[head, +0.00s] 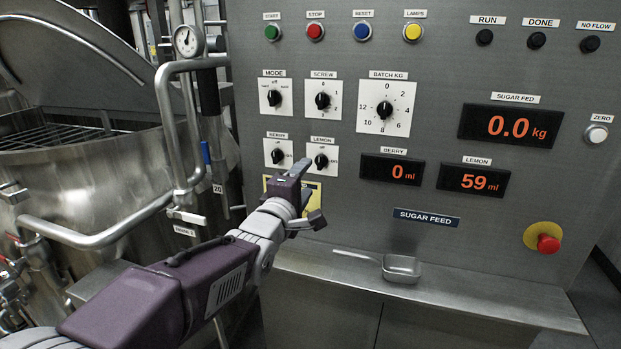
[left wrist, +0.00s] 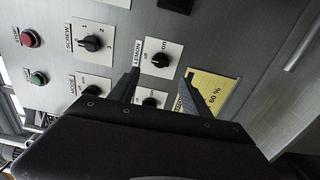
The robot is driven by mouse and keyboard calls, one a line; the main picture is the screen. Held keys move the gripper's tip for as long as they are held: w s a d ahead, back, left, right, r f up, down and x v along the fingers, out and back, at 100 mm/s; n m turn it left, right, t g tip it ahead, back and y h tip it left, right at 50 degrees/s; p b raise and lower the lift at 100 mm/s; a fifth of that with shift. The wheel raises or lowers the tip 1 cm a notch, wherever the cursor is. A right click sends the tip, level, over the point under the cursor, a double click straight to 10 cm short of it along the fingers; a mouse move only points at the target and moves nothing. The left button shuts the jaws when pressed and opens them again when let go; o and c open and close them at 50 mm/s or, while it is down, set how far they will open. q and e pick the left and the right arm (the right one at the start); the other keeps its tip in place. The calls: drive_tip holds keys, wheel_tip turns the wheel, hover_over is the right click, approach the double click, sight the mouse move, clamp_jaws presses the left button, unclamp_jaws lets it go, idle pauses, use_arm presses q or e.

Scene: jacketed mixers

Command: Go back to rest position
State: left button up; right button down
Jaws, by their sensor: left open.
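My left gripper (head: 308,190) is open and empty in front of the control panel (head: 440,30), just below the lemon knob (head: 321,160). In the left wrist view its two fingers (left wrist: 163,88) stand apart, with the lemon knob (left wrist: 160,59) beyond them and nothing between them. I cannot tell whether a fingertip touches the panel. The yellow label (head: 316,190) behind the gripper is partly hidden. My right gripper is in no view.
The lemon display (head: 474,180) reads 59 ml, the berry display (head: 391,171) 0 ml and the sugar display (head: 510,125) 0.0 kg. A metal scoop (head: 402,269) lies on the ledge (head: 470,305). A steel mixer (head: 90,180) with pipes stands left.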

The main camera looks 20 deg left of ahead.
use_arm(q)
drive_tip(key=s+f+m+g+p, duration=0.3)
drive_tip(key=s+f+g+p, duration=0.15)
drive_tip(key=f, duration=0.35)
drive_tip(key=s+f+m+g+p, duration=0.3)
drive_tip(key=f+g+p, duration=0.25)
drive_tip(key=f, duration=0.25)
drive_tip(key=s+f+m+g, duration=0.3)
drive_tip(key=s+f+m, duration=0.1)
drive_tip(key=s, duration=0.4)
drive_tip(key=s+f+m+g, duration=0.3)
drive_tip(key=s+f+m, duration=0.2)
drive_tip(key=s+m, duration=0.2)
drive_tip(key=shift+s+d+m+g, duration=0.3)
drive_tip(key=shift+s+d+g, duration=0.1)
drive_tip(key=shift+s, duration=0.35)
